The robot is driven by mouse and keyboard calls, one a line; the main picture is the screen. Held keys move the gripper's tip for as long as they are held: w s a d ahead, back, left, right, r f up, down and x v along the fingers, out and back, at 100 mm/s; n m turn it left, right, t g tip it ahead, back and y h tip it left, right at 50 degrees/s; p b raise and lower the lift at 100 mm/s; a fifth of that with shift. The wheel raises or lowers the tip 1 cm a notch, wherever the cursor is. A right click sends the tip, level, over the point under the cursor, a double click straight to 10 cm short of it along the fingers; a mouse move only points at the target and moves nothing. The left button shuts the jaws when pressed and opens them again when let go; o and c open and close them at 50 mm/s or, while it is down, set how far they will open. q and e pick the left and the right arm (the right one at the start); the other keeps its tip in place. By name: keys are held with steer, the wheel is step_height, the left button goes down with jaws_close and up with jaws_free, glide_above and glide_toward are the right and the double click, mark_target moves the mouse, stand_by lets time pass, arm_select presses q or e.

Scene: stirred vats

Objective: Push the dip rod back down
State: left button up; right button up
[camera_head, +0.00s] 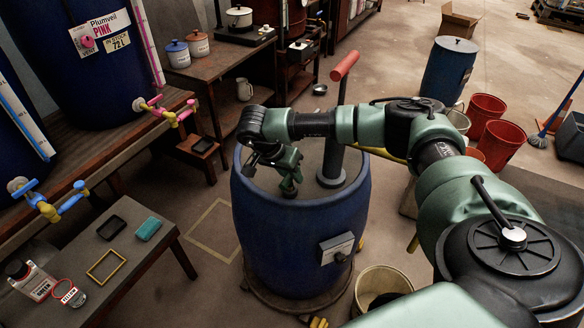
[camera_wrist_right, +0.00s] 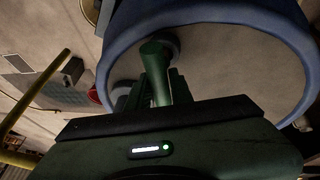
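The blue vat (camera_head: 290,245) stands in the middle of the head view, with a grey top. A grey upright post (camera_head: 333,163) rises from a round foot on that top and ends in a slanted red handle (camera_head: 345,66). My right arm crosses in front of the post. My right gripper (camera_head: 282,174) hangs over the left part of the vat's top, beside the post. My left gripper is out of view.
A low table (camera_head: 150,262) with a bottle, frames and a teal block stands at left front. Vats with pink and blue taps stand on a bench (camera_head: 90,150) at left. Red buckets (camera_head: 503,143) and another blue barrel (camera_head: 447,72) stand at right. A pale bucket (camera_head: 383,281) stands in front.

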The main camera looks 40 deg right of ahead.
steer(key=shift+o, duration=1.4)
steer(key=shift+f, duration=0.2)
steer(key=b+v, duration=0.1)
steer(key=v, duration=0.7)
